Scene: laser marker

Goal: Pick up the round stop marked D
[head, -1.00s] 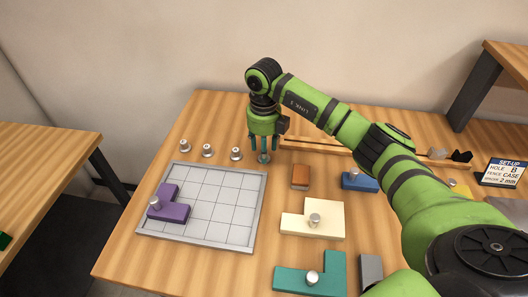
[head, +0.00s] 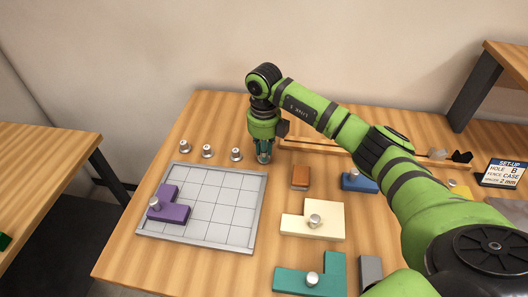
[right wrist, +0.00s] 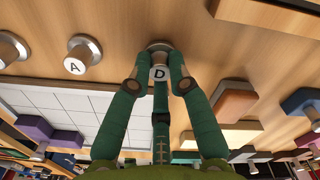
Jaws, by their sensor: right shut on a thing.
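The round stop marked D (right wrist: 160,73) is a small silver knob with a white top bearing a black D. My right gripper (head: 264,157) is shut on it, pointing down at the table beyond the grid tray; its fingers (right wrist: 159,82) close around the stop in the right wrist view. The stop's base shows at the wood, and I cannot tell whether it is lifted. The stop marked A (right wrist: 76,66) stands beside it, apart from the fingers. Three silver stops stand in a row to the left of the gripper, the nearest at its left (head: 236,154). My left gripper is not in view.
The grey grid tray (head: 216,240) holds a purple piece (head: 176,213). Orange (head: 300,177), blue (head: 357,181), cream (head: 325,220) and teal (head: 334,270) pieces lie to the right. A wooden rail (head: 330,149) runs along the back. A set-up sign (head: 502,173) stands far right.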

